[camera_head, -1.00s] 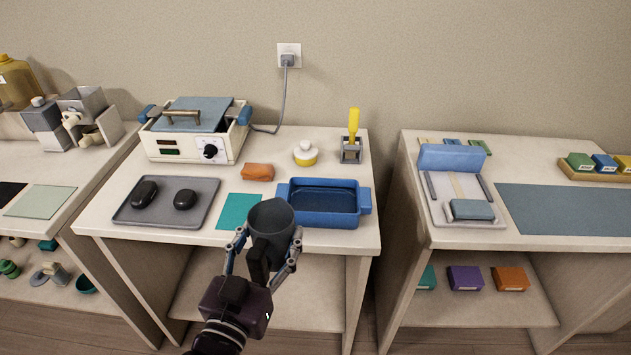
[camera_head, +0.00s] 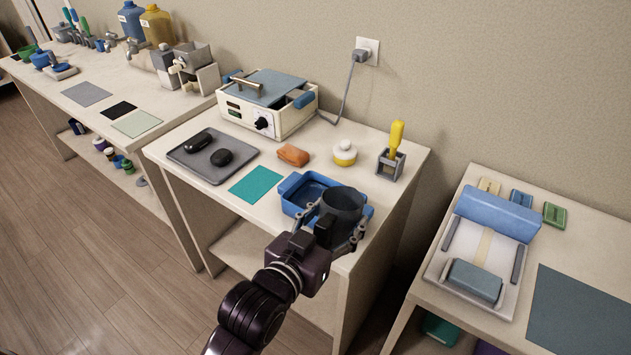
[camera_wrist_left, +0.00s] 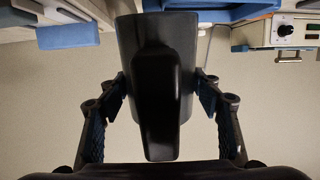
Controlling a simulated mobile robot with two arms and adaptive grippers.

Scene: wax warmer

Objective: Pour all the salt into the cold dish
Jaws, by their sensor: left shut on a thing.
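A dark grey mug (camera_head: 343,208) is held by my left gripper (camera_head: 332,230), whose fingers close around it from both sides. The mug also fills the middle of the left wrist view (camera_wrist_left: 158,60), its handle towards the gripper. No salt can be made out; the mug's contents cannot be told. The blue rectangular dish with side handles (camera_head: 291,196) stands on the middle table. The mug is in front of the dish's right part and hides it; whether it is directly above the dish cannot be told. My right gripper is not in view.
A teal mat (camera_head: 256,185), grey tray (camera_head: 190,158) with two black stones, orange block (camera_head: 293,155), yellow-white jar (camera_head: 344,153) and yellow-handled tool in a holder (camera_head: 391,160) share the table (camera_head: 225,208). The warmer (camera_head: 262,118) stands at the back.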

